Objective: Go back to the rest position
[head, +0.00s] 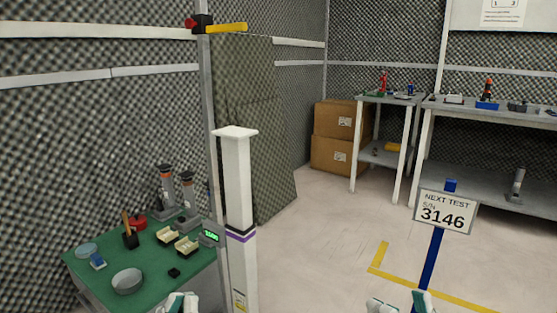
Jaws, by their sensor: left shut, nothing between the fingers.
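My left gripper (183,302) shows at the bottom edge, in front of the green-topped table (205,262). Its fingertips are close together and it is shut with nothing in it. My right gripper (401,304) shows at the bottom edge to the right, over the pale floor. Its two fingertips are apart with a clear gap, and I see nothing between them. Only the tips of both grippers are in view; the rest is below the frame.
A sign reading 3146 (444,212) stands on a blue pole near my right gripper. Cardboard boxes (335,154) and shelves line the back.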

